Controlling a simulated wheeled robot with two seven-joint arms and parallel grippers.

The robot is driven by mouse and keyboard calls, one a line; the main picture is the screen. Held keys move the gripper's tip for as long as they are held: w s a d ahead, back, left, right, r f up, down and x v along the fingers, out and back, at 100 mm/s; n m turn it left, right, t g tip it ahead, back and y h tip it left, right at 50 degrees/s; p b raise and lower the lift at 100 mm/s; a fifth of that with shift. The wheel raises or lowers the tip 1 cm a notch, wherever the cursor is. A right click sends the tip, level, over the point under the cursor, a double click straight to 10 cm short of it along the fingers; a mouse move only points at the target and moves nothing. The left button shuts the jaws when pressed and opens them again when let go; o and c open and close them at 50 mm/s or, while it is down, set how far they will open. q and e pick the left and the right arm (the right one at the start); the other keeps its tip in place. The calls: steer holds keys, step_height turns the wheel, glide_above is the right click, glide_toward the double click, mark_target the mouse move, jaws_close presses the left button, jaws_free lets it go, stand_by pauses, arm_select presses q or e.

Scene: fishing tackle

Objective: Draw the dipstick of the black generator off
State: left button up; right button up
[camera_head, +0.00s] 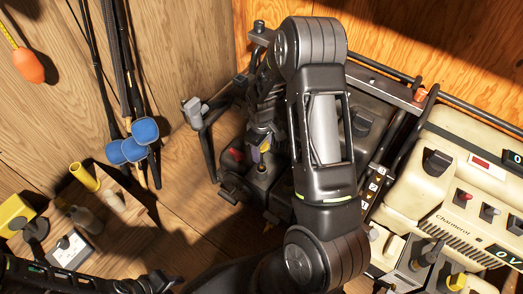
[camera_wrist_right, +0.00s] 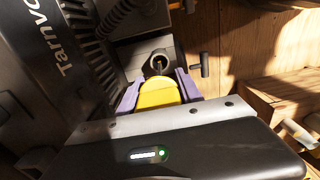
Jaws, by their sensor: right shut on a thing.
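The black generator (camera_head: 368,103) stands in the middle of the head view, largely hidden behind my right arm. In the right wrist view its dark body with "Tarnvo…" lettering (camera_wrist_right: 62,55) fills the left. My right gripper (camera_wrist_right: 160,95) is shut on the yellow dipstick head (camera_wrist_right: 159,93), with purple fingers on both sides. A round dark neck (camera_wrist_right: 158,62) with a thin brass-coloured part inside shows just beyond the head. I cannot tell whether the dipstick's rod is still in it. My left gripper (camera_head: 155,284) is low at the bottom left, its jaws unclear.
A cream generator (camera_head: 455,190) stands close on the right. Fishing rods with blue-ended grips (camera_head: 146,131) lean at the left wall. A wooden crate or shelf (camera_head: 125,205) at lower left holds bottles and a yellow item. Wooden floor (camera_head: 190,215) between is clear.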

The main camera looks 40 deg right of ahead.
steer(key=shift+r+p, duration=0.65)
steer(key=shift+r, duration=0.4)
